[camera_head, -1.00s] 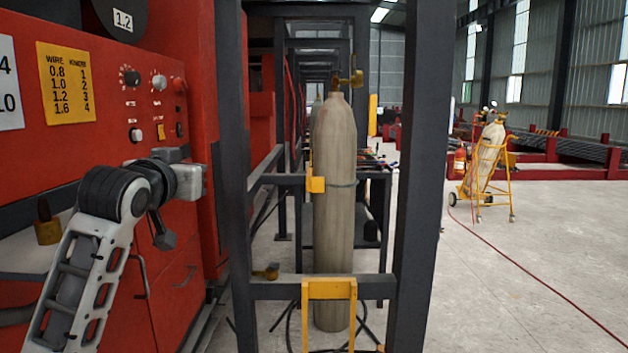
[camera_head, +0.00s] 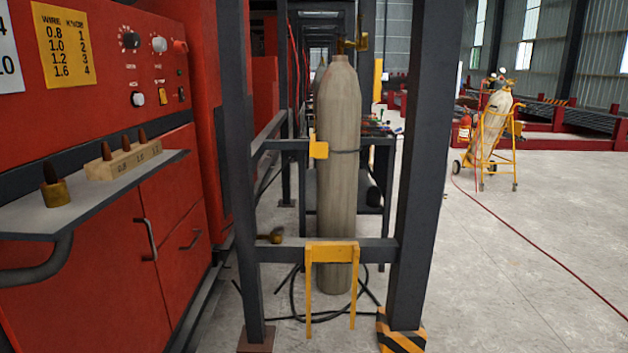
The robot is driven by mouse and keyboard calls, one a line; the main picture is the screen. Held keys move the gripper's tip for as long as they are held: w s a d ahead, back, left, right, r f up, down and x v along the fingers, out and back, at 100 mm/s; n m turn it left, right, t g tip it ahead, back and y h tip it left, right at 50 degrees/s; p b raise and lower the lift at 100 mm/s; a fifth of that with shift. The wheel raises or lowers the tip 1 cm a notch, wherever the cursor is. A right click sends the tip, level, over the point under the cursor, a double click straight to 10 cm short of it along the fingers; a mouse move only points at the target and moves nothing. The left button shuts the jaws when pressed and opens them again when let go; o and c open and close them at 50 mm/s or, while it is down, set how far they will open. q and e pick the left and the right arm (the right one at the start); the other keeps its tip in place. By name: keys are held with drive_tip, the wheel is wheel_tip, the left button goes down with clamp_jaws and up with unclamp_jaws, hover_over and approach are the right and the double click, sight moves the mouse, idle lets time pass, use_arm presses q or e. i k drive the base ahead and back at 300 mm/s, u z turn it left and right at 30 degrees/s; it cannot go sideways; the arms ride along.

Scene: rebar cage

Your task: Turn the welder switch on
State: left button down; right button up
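The red welder cabinet (camera_head: 100,220) fills the left side of the head view. Its control panel carries a small orange-yellow switch (camera_head: 162,97), with a white round button (camera_head: 137,99) to its left and a dark one (camera_head: 181,94) to its right. Two knobs, one black (camera_head: 130,40) and one white (camera_head: 159,44), sit above the switch, with a red button (camera_head: 180,47) beside them. The switch is too small to tell its position. Nothing covers the panel. Neither of my grippers is in view.
A grey shelf (camera_head: 100,197) sticks out below the panel, holding a wooden block (camera_head: 125,160) with several tips and a brass piece (camera_head: 56,193). A dark frame post (camera_head: 238,170) stands right of the cabinet. A gas cylinder (camera_head: 337,140) stands inside the frame.

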sight(179, 47)
drive_tip(key=z, duration=0.1)
drive_tip(key=i, duration=2.8)
drive_tip(key=u, duration=2.45)
